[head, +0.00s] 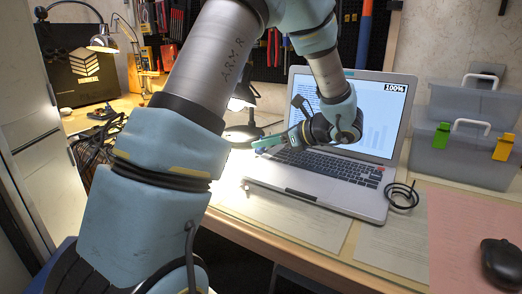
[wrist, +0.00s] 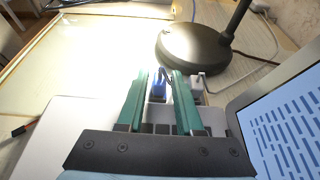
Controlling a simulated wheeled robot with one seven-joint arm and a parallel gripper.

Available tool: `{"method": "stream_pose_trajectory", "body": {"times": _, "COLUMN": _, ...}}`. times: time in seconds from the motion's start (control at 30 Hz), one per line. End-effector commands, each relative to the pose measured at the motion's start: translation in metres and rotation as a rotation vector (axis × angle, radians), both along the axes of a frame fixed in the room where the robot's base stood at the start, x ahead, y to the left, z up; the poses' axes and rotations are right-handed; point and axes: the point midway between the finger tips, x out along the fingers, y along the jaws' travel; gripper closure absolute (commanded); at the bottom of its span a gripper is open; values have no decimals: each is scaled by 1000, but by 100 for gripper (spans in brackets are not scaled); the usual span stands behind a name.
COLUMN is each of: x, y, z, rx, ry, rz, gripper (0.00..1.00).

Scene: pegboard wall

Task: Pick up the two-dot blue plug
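A blue plug (wrist: 158,86) shows in the wrist view, between the tips of my gripper's two teal fingers and closer to the left one. Its dots are too small to make out. My gripper (wrist: 160,76) is open, with a gap beside the plug, and I cannot tell whether the plug is fully between the fingers or just beyond them. In the head view my gripper (head: 268,143) hangs over the left side of the laptop (head: 310,200); the plug is hidden there.
A white plug (wrist: 198,84) stands just right of the right finger. A round dark lamp base (wrist: 194,47) is close beyond. The laptop screen (wrist: 285,125) rises at the right. A grey toolbox (head: 455,150), a coiled black cable (head: 402,194) and a mouse (head: 501,262) lie farther right.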

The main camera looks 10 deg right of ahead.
Motion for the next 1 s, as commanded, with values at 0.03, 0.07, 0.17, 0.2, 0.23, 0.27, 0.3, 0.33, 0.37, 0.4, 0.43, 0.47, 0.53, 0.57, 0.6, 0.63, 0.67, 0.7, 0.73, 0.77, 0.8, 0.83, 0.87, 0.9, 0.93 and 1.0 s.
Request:
{"method": "stream_pose_trajectory", "body": {"times": 0.03, "x": 4, "y": 5, "z": -2, "rx": 0, "ry": 0, "rz": 1, "gripper": 65}}
{"method": "stream_pose_trajectory", "body": {"times": 0.07, "x": 5, "y": 7, "z": -3, "rx": 0, "ry": 0, "rz": 1, "gripper": 65}}
{"method": "stream_pose_trajectory", "body": {"times": 0.17, "x": 8, "y": 10, "z": -5, "rx": 0, "ry": 0, "rz": 0, "gripper": 65}}
{"method": "stream_pose_trajectory", "body": {"times": 0.2, "x": 8, "y": 11, "z": -5, "rx": 0, "ry": 0, "rz": -1, "gripper": 65}}
{"method": "stream_pose_trajectory", "body": {"times": 0.23, "x": 8, "y": 11, "z": -5, "rx": 0, "ry": 0, "rz": -1, "gripper": 65}}
{"method": "stream_pose_trajectory", "body": {"times": 0.27, "x": 8, "y": 11, "z": -5, "rx": 0, "ry": 0, "rz": -1, "gripper": 65}}
{"method": "stream_pose_trajectory", "body": {"times": 0.3, "x": 8, "y": 11, "z": -5, "rx": 0, "ry": 0, "rz": -1, "gripper": 65}}
{"method": "stream_pose_trajectory", "body": {"times": 0.33, "x": 8, "y": 11, "z": -5, "rx": 0, "ry": 0, "rz": -1, "gripper": 65}}
{"method": "stream_pose_trajectory", "body": {"times": 0.37, "x": 8, "y": 11, "z": -5, "rx": 0, "ry": 0, "rz": -1, "gripper": 65}}
{"method": "stream_pose_trajectory", "body": {"times": 0.4, "x": 8, "y": 11, "z": -5, "rx": 0, "ry": 0, "rz": -1, "gripper": 67}}
{"method": "stream_pose_trajectory", "body": {"times": 0.43, "x": 8, "y": 11, "z": -5, "rx": 0, "ry": 0, "rz": -1, "gripper": 71}}
{"method": "stream_pose_trajectory", "body": {"times": 0.47, "x": 8, "y": 10, "z": -5, "rx": 0, "ry": 0, "rz": -1, "gripper": 74}}
{"method": "stream_pose_trajectory", "body": {"times": 0.53, "x": 8, "y": 10, "z": -5, "rx": 0, "ry": 0, "rz": -1, "gripper": 82}}
{"method": "stream_pose_trajectory", "body": {"times": 0.57, "x": 8, "y": 10, "z": -5, "rx": 0, "ry": 0, "rz": -1, "gripper": 85}}
{"method": "stream_pose_trajectory", "body": {"times": 0.6, "x": 8, "y": 10, "z": -5, "rx": 0, "ry": 0, "rz": -1, "gripper": 90}}
{"method": "stream_pose_trajectory", "body": {"times": 0.63, "x": 8, "y": 10, "z": -5, "rx": 0, "ry": 0, "rz": -1, "gripper": 93}}
{"method": "stream_pose_trajectory", "body": {"times": 0.67, "x": 8, "y": 10, "z": -5, "rx": 0, "ry": 0, "rz": -1, "gripper": 96}}
{"method": "stream_pose_trajectory", "body": {"times": 0.7, "x": 8, "y": 10, "z": -5, "rx": 0, "ry": 0, "rz": -1, "gripper": 100}}
{"method": "stream_pose_trajectory", "body": {"times": 0.73, "x": 8, "y": 11, "z": -5, "rx": 0, "ry": 0, "rz": -1, "gripper": 100}}
{"method": "stream_pose_trajectory", "body": {"times": 0.77, "x": 8, "y": 11, "z": -5, "rx": -1, "ry": -1, "rz": -1, "gripper": 100}}
{"method": "stream_pose_trajectory", "body": {"times": 0.8, "x": 8, "y": 10, "z": -5, "rx": 0, "ry": 0, "rz": -1, "gripper": 100}}
{"method": "stream_pose_trajectory", "body": {"times": 0.83, "x": 8, "y": 10, "z": -5, "rx": 0, "ry": 0, "rz": -1, "gripper": 100}}
{"method": "stream_pose_trajectory", "body": {"times": 0.87, "x": 8, "y": 10, "z": -5, "rx": 0, "ry": 0, "rz": -1, "gripper": 100}}
{"method": "stream_pose_trajectory", "body": {"times": 0.9, "x": 8, "y": 10, "z": -5, "rx": 0, "ry": 0, "rz": -1, "gripper": 100}}
{"method": "stream_pose_trajectory", "body": {"times": 0.93, "x": 8, "y": 10, "z": -5, "rx": 0, "ry": 0, "rz": -1, "gripper": 100}}
{"method": "stream_pose_trajectory", "body": {"times": 1.0, "x": 8, "y": 10, "z": -5, "rx": -1, "ry": -1, "rz": -1, "gripper": 100}}
